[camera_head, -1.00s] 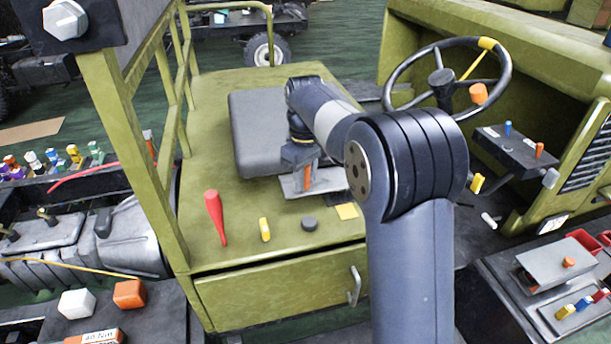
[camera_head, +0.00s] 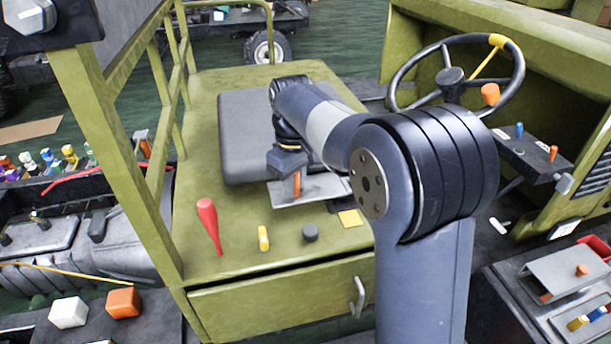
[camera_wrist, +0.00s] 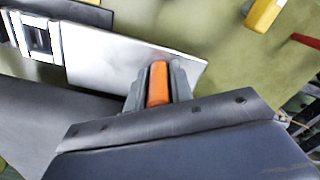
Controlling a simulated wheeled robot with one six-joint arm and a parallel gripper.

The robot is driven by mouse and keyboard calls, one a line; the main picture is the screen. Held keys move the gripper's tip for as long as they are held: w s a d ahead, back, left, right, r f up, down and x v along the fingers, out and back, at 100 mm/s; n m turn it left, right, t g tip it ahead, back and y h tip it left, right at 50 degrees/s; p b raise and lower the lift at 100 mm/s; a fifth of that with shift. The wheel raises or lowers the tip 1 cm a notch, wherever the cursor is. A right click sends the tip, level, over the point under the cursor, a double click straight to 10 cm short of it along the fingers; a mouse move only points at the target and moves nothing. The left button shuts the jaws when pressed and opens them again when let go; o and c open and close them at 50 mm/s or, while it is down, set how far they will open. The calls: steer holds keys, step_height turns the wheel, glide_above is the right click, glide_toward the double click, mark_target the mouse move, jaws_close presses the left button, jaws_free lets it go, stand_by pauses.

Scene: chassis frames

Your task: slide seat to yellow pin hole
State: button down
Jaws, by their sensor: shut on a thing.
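The seat, a dark grey cushion (camera_head: 240,125), lies on the green platform (camera_head: 195,135). A flat metal plate (camera_head: 318,192) sticks out at its front, and an orange handle (camera_head: 297,184) stands on the plate. My gripper (camera_head: 292,172) points down and is shut on the orange handle. The wrist view shows the orange handle (camera_wrist: 158,84) between the dark jaws (camera_wrist: 157,92), with the metal plate (camera_wrist: 120,55) beneath. A yellow pin (camera_head: 263,238) lies on the platform in front of the seat. A flat yellow square (camera_head: 350,217) lies right of it. I cannot make out a pin hole.
A red club-shaped object (camera_head: 209,225) and a dark round knob (camera_head: 311,232) stand on the platform near the yellow pin. The steering wheel (camera_head: 455,85) and a lever box (camera_head: 530,155) are at the right. A green railing (camera_head: 125,160) rises at the left.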

mark_target(278, 198)
steer(key=a, duration=0.3)
steer(key=shift+s+r+p, duration=0.1)
steer(key=shift+s+p, duration=0.1)
steer(key=shift+p, duration=0.2)
steer(key=shift+s+a, duration=0.15)
steer(key=shift+a, duration=0.2)
steer(key=c, duration=1.3)
jaws_free()
steer(key=shift+a, duration=0.15)
steer(key=shift+o, duration=0.2)
steer(key=shift+r, duration=0.1)
step_height(278, 198, up, 10)
steer(key=shift+r, duration=0.2)
